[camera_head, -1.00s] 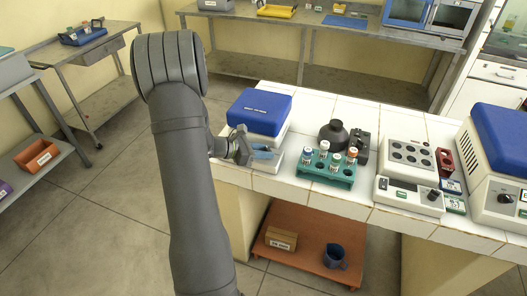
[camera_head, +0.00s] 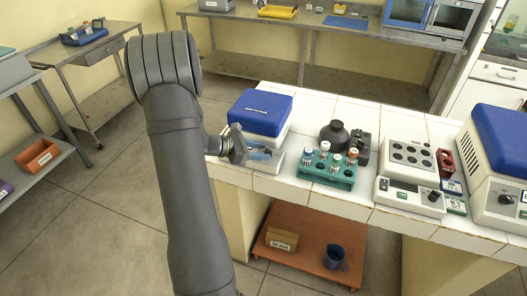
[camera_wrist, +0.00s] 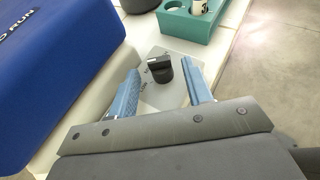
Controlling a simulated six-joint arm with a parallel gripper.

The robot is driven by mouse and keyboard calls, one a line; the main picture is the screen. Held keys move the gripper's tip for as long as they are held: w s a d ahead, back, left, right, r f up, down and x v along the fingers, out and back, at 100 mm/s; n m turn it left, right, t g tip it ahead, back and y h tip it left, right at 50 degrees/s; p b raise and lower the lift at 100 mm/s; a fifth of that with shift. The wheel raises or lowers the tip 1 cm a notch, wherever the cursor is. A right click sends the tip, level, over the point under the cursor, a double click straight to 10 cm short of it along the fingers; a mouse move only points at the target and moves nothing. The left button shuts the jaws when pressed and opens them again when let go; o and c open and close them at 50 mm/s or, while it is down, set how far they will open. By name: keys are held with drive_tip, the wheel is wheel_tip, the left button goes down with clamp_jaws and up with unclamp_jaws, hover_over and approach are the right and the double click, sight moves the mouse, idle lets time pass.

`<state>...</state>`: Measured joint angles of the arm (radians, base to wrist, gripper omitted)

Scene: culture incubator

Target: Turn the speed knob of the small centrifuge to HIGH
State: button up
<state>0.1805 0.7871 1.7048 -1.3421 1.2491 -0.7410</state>
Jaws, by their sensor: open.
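The small centrifuge (camera_head: 262,112) has a blue lid and a white body and stands at the left end of the white tiled bench. Its lid (camera_wrist: 50,50) fills the left of the wrist view. The black speed knob (camera_wrist: 159,70) sits on a pale panel in the wrist view, between and beyond my fingertips. My gripper (camera_wrist: 163,83) is open, with one blue finger on each side of the knob. I see no contact with it. In the head view my gripper (camera_head: 262,150) is at the centrifuge's front, and it hides the knob.
A green tube rack (camera_head: 328,176) with several capped tubes stands right of the centrifuge. A device with a knob (camera_head: 410,195) and a larger blue-lidded centrifuge (camera_head: 500,140) are farther right. The floor left of the bench is free.

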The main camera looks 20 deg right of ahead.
drive_tip(key=v, duration=1.5)
drive_tip(key=shift+a+r, duration=0.2)
drive_tip(key=shift+a, duration=0.15)
drive_tip(key=s+d+r+m+t+y, duration=0.3)
drive_tip(key=s+d+r+m+y, duration=0.3)
drive_tip(key=m, duration=0.5)
drive_tip(key=s+d+r+m+t+y, duration=0.35)
drive_tip(key=d+m+y, duration=0.25)
drive_tip(key=d+m, duration=0.35)
drive_tip(key=shift+m, duration=0.55)
drive_tip(key=x, duration=1.6)
drive_tip(key=shift+w+a+f, duration=0.15)
drive_tip(key=shift+w+f, duration=0.05)
drive_tip(key=shift+f, duration=0.05)
drive_tip(key=c, duration=1)
